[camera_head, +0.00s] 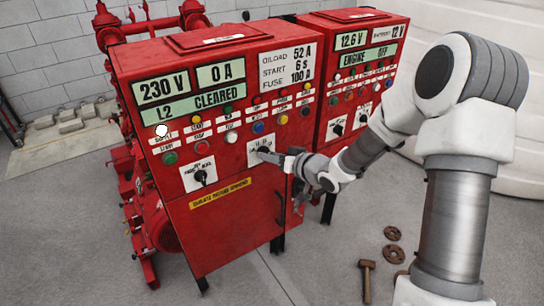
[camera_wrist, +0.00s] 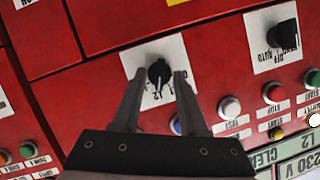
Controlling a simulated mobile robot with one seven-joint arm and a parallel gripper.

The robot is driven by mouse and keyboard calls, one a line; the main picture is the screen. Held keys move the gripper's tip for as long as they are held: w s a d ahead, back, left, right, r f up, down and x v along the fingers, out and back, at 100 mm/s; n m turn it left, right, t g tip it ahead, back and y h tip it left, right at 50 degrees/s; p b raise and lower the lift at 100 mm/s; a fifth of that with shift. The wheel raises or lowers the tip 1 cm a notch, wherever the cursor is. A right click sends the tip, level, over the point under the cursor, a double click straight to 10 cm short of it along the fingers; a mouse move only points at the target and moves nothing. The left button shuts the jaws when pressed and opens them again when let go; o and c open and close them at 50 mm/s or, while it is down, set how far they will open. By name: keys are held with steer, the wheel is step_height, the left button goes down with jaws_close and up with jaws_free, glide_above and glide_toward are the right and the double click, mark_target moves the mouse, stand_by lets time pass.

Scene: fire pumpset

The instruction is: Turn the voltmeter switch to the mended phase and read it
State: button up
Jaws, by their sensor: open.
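The voltmeter switch is a black rotary knob (camera_wrist: 159,72) on a white plate, low on the front of the left red cabinet (camera_head: 225,215). In the head view its white plate (camera_head: 254,158) is partly covered by my gripper (camera_head: 280,158). In the wrist view my gripper (camera_wrist: 158,82) is open, with one fingertip on each side of the knob; I cannot tell whether they touch it. The cabinet's displays read 230 V (camera_head: 162,88), 0 A (camera_head: 221,73) and L2 CLEARED (camera_head: 205,101). The knob's exact pointer position is unclear.
Another black selector switch (camera_head: 201,176) sits on the same cabinet, left of the voltmeter switch. Coloured buttons and lamps fill the rows above. A second red cabinet (camera_head: 345,85) stands to the right. A hammer (camera_head: 367,280) and round parts (camera_head: 392,233) lie on the floor.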

steer(key=shift+d, duration=0.1)
steer(key=p+v, duration=0.1)
steer(key=v, duration=1.6)
steer(key=shift+s, duration=0.2)
steer(key=shift+d, duration=0.1)
